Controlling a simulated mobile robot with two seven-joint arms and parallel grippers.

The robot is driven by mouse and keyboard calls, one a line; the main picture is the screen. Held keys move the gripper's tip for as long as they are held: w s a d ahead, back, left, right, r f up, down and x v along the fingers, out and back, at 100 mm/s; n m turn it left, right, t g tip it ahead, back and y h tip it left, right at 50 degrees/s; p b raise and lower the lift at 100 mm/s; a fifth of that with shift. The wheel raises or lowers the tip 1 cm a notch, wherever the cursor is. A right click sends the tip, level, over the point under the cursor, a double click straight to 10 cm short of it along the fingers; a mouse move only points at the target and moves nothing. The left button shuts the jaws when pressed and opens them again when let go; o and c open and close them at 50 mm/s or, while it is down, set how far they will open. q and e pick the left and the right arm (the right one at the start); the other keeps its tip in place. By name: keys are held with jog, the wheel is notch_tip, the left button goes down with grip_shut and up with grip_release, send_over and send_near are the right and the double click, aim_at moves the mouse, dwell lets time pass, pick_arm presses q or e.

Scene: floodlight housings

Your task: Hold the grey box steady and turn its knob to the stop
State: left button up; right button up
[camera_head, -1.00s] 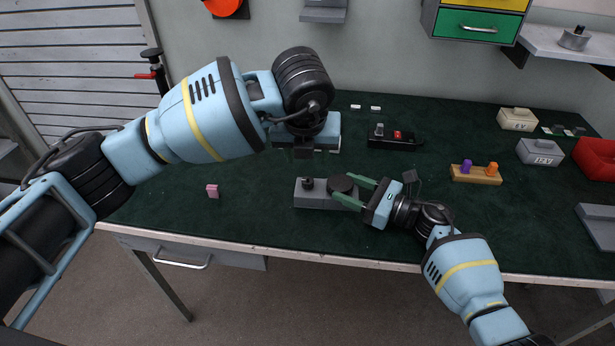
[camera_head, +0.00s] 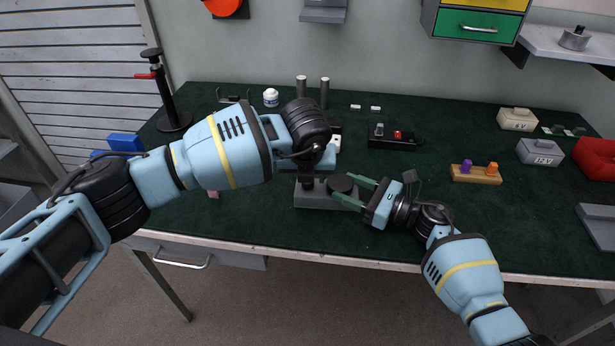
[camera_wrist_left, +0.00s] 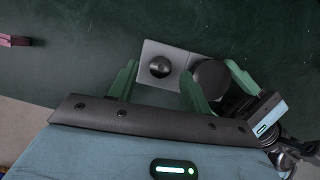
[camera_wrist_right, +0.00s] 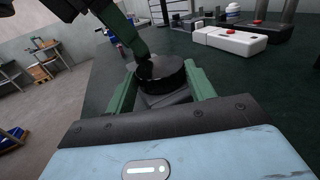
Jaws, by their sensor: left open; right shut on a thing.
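The grey box (camera_head: 325,201) lies on the dark green bench top near its front edge. A small dark round knob (camera_wrist_left: 160,67) is at its left end and a wider black disc (camera_head: 342,183) at its right end. My left gripper (camera_wrist_left: 159,72) is open above the left end. In the left wrist view its fingers lie either side of the knob; I cannot tell whether they touch it.
Behind the box stand a black switch block (camera_head: 392,137) and two metal posts (camera_head: 325,93). A wooden block with two pegs (camera_head: 476,174) is to the right. A pink block (camera_head: 213,194) is left, partly behind my left arm. The bench front between is clear.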

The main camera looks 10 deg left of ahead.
pick_arm(q)
jog(key=shift+x, duration=0.8)
jog(key=c, duration=1)
